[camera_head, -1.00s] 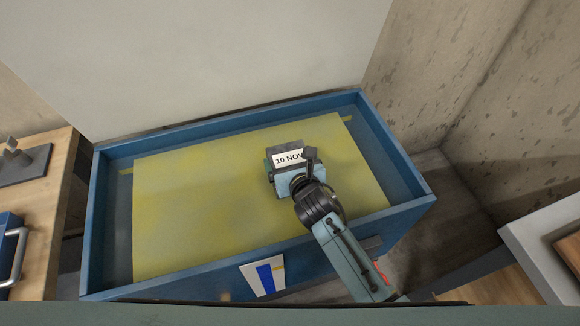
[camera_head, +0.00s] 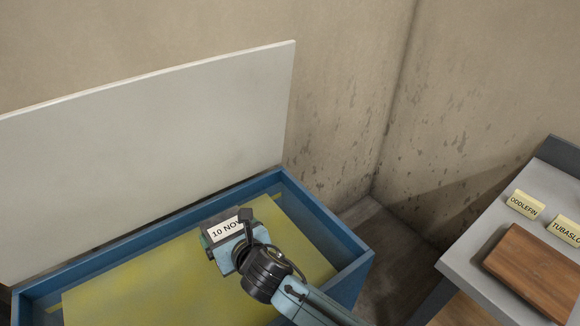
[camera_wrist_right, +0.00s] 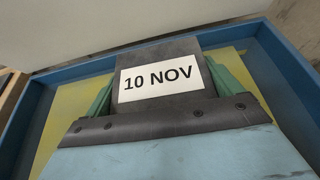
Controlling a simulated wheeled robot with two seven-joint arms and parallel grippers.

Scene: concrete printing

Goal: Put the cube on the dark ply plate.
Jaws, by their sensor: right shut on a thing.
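The cube (camera_head: 222,230) is dark grey with a white "10 NOV" label, above the yellow bottom of a blue box. My right gripper (camera_head: 229,243) is shut on it. In the right wrist view, the cube (camera_wrist_right: 158,48) sits between the green fingers of my right gripper (camera_wrist_right: 160,85), its label facing the camera. Whether it touches the yellow surface is hard to tell. A dark brown wooden plate (camera_head: 535,270), apparently the dark ply plate, lies bare on a grey-topped table at the right, well apart from the cube. My left gripper is out of view.
The blue box (camera_head: 325,222) has raised walls around the cube, with a tall pale panel (camera_head: 150,130) upright behind it. Yellow name cards, "ODDLEFIN" (camera_head: 524,204) and a partly cut-off one (camera_head: 566,231), stand behind the plate on the grey table (camera_head: 470,255). A gap separates box and table.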

